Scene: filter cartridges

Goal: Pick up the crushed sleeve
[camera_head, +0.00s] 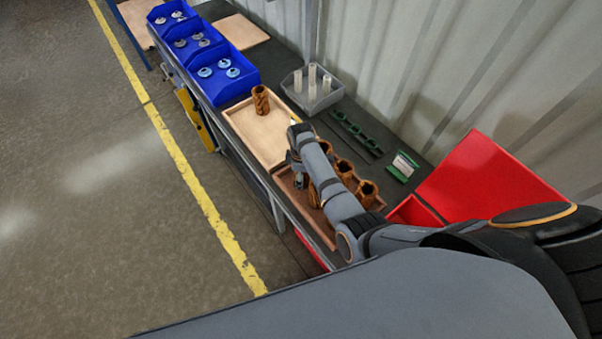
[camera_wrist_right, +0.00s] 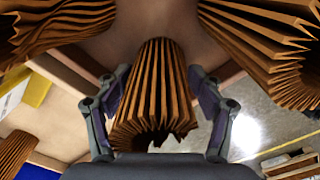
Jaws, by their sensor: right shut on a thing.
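My right gripper (camera_head: 299,180) reaches down over the brown tray (camera_head: 318,227). In the right wrist view my right gripper (camera_wrist_right: 157,112) has its fingers on both sides of a brown pleated sleeve (camera_wrist_right: 155,85) and is shut on it. The near end of this sleeve looks ragged and uneven, with pleats pushed out of round. Other pleated sleeves stand close around it in the wrist view, at the upper left (camera_wrist_right: 55,25) and upper right (camera_wrist_right: 265,45). In the head view, my arm partly hides the sleeves in the tray. My left gripper is not in view.
A pale wooden tray (camera_head: 250,128) holds one upright sleeve (camera_head: 261,99). A grey bin (camera_head: 313,101) with white cylinders, a green rack (camera_head: 355,131), a green-and-white box (camera_head: 403,166) and a red bin (camera_head: 414,213) stand nearby. Blue bins (camera_head: 224,75) line the far bench.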

